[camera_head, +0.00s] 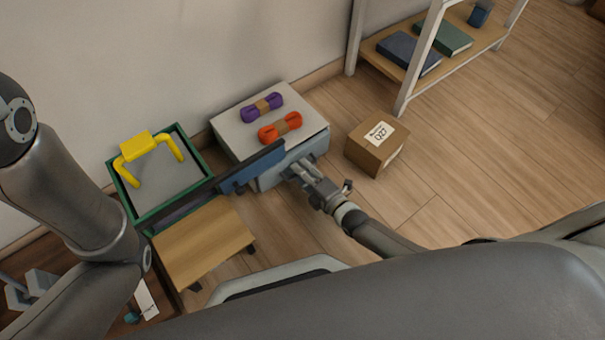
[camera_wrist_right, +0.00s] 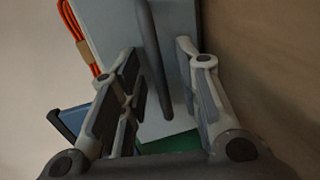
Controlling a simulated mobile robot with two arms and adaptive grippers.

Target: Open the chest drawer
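The chest (camera_head: 232,140) is a low box with a pale top and a grey-blue front, standing by the wall in the head view. Its pale front (camera_wrist_right: 185,20) also fills the upper middle of the right wrist view. A dark bar-shaped handle (camera_wrist_right: 152,55) runs between the two fingers of my right gripper (camera_wrist_right: 158,65). The fingers stand apart on either side of it, with gaps visible. In the head view my right gripper (camera_head: 298,172) is at the chest's front. The drawer looks closed, though the gripper hides part of the front. My left arm shows; its gripper does not.
A purple cord bundle (camera_head: 262,107) and an orange one (camera_head: 280,127) lie on the chest. A blue dark-edged panel (camera_head: 248,172) stands close left of my right gripper. Left are a green-rimmed bin (camera_head: 196,146) and wooden stool (camera_head: 205,240). A cardboard box (camera_head: 365,154) stands right.

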